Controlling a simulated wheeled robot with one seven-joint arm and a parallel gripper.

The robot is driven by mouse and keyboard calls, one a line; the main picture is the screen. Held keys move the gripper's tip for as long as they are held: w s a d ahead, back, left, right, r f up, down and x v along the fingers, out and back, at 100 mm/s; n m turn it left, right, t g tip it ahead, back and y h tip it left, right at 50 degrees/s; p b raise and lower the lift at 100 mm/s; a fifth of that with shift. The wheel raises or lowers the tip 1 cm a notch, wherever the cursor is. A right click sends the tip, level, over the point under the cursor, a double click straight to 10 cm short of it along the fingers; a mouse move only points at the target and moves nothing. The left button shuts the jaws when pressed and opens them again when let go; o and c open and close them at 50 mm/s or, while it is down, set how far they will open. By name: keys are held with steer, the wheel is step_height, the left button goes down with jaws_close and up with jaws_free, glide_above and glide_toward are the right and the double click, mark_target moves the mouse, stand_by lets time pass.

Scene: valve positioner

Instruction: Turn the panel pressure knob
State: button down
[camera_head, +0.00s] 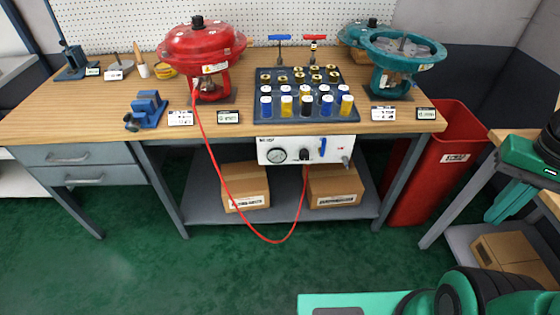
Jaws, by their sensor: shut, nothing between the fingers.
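The panel pressure knob (304,155) is a small black knob on the white control panel (264,142) under the front edge of the workbench. It sits between a round pressure gauge (276,155) on its left and a blue lever (322,146) on its right. The knob's pointer mark is too small to read. My gripper (492,217) is at the right side of the view, green, with its fingers shut and pointing down. It is well to the right of the knob and apart from it. Nothing shows between the fingers.
A red hose (272,240) loops from the red actuator (203,45) down to below the panel. Cardboard boxes (244,186) stand on the lower shelf. A red bin (425,185) is right of the bench. The green floor before the bench is clear.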

stand_by(0.4)
steer(key=c, duration=1.8)
jaws_free()
steer(key=shift+o, duration=0.2)
steer(key=shift+s+d, duration=0.1)
steer(key=shift+d, duration=0.15)
steer(key=shift+s, duration=0.1)
